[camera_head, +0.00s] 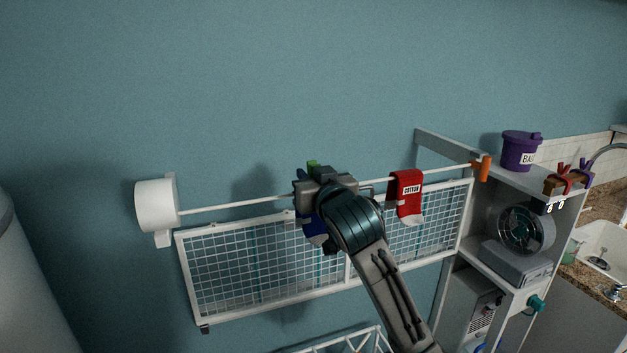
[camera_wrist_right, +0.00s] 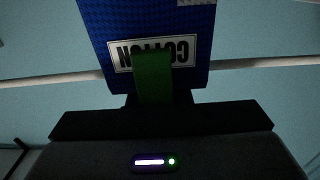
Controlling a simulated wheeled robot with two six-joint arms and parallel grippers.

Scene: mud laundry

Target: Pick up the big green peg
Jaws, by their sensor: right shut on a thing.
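The green peg (camera_wrist_right: 153,78) shows in the right wrist view, standing in front of the white label of a blue sock (camera_wrist_right: 193,22). In the head view only the tip of the peg (camera_head: 312,165) shows above my right gripper (camera_head: 312,182). My right gripper is shut on the peg at the white rod (camera_head: 240,204). The blue sock (camera_head: 312,228) hangs at the rod, partly hidden behind my right arm. Whether the peg still clips the sock to the rod cannot be told. My left gripper is not in view.
A red sock (camera_head: 407,192) hangs on the rod to the right. A white mesh rack (camera_head: 240,270) is below the rod. A white roll-shaped mount (camera_head: 156,205) and an orange end piece (camera_head: 481,168) bound the rod. A shelf with a purple bucket (camera_head: 519,152) stands at the right.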

